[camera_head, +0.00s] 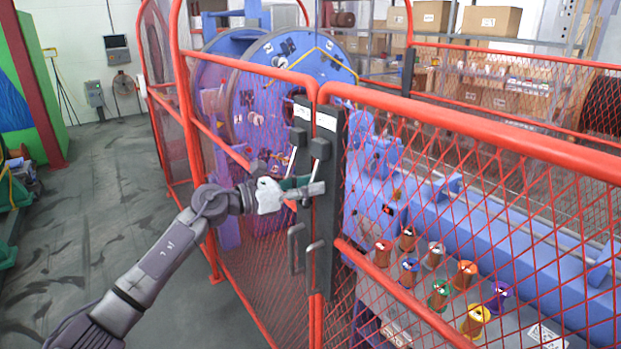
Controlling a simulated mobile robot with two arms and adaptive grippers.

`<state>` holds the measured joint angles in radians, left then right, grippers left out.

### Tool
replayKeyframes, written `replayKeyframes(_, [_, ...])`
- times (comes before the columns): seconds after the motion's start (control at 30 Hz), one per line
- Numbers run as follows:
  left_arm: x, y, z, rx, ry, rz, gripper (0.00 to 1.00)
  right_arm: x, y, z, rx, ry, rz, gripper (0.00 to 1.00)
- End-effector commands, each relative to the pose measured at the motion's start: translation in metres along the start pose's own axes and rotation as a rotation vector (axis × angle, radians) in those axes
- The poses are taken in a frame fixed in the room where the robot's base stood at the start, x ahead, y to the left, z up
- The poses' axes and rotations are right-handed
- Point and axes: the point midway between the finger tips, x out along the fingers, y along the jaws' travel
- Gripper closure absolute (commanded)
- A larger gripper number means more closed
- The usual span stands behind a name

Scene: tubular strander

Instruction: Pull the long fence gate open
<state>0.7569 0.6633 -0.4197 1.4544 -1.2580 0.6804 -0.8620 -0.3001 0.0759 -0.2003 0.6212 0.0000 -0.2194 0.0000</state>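The long fence gate (400,106) has a red tube frame with red mesh and runs from the middle of the head view to the right edge. It meets the fence panel (240,66) at a post with a dark latch plate (328,215) and grey bar handles (297,247). No clear gap shows between gate and post. My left gripper (308,190) is at the latch plate, in front of a handle, at mid height. Its fingers are small and partly hidden, so its grip on the handle is unclear. My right gripper is not in view.
Behind the mesh stands a blue strander machine (384,165) with several coloured spools (409,271) beside it. Shelves with cardboard boxes (489,20) are at the back. The grey floor (95,200) on the left is clear. A green machine (30,85) stands at the far left.

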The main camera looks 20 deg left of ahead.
Motion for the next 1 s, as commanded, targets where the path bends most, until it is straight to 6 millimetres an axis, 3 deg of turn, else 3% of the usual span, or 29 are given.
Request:
replayKeyframes(0.33, [0.0049, -0.0002, -0.0004, -0.001, 0.0, 0.0, 0.64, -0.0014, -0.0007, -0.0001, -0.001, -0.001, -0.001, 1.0])
replayKeyframes(0.57, [0.0045, 0.0, -0.0004, -0.001, 0.0, 0.0, 1.0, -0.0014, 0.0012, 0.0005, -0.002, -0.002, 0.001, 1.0])
replayKeyframes(1.0, [0.0011, 0.0036, 0.0009, 0.0, 0.009, 0.003, 1.0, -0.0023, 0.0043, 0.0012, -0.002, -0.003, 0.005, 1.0])
